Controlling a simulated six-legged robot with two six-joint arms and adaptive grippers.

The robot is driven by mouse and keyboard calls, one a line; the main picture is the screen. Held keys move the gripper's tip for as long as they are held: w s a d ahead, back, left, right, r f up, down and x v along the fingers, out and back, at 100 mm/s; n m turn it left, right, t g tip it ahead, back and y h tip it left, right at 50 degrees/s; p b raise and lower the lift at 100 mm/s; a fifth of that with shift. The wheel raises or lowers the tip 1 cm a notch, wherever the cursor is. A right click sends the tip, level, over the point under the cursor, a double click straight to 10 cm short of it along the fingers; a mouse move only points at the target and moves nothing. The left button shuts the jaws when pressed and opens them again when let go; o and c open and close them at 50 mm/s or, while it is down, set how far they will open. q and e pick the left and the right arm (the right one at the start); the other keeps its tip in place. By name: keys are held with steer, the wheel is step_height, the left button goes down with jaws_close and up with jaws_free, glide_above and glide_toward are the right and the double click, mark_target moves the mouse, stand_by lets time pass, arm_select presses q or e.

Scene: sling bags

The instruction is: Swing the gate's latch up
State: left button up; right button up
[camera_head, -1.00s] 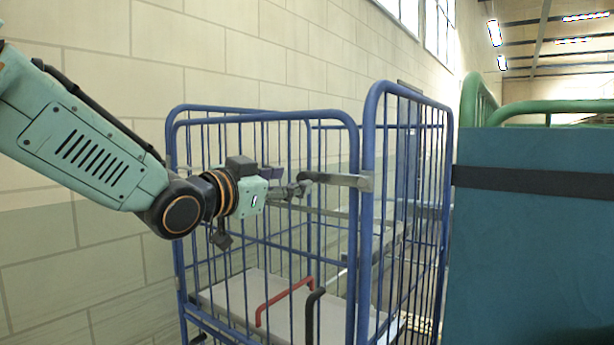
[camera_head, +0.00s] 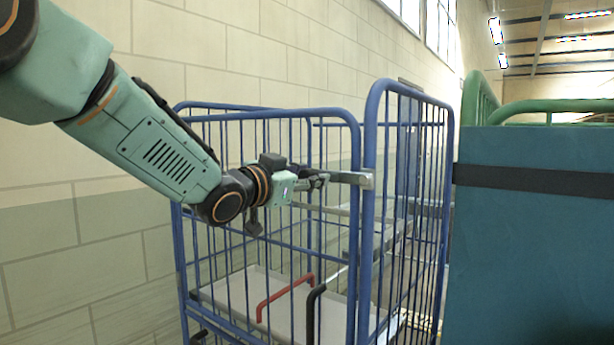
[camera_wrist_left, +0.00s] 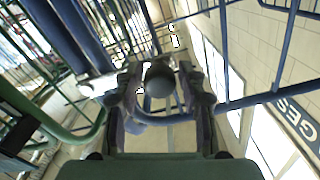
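The gate (camera_head: 270,114) is the blue barred front panel of a roll cage, beside a second blue barred panel (camera_head: 368,250) on its right. A grey flat latch (camera_head: 350,178) lies about level across the gate's right upright, its right end at the neighbouring blue post. My left gripper (camera_head: 318,181) is at the latch's left end and hides it in the head view. In the left wrist view a dark round knob (camera_wrist_left: 161,78) sits between the two fingers, with gaps visible on both sides, so the gripper looks open around it. My right gripper is not in view.
A red handle (camera_head: 284,297) and a black handle (camera_head: 312,310) show low at the cage, near its pale floor. A teal panel (camera_head: 540,250) with a dark strap and green tubes (camera_head: 550,107) stands close on the right. A block wall (camera_head: 90,240) runs behind on the left.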

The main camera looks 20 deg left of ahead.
arm_select(q)
steer(key=shift+d, duration=0.15)
steer(key=shift+c, duration=1.4)
steer(key=c, duration=0.3)
steer(key=shift+f, duration=0.1)
jaws_close()
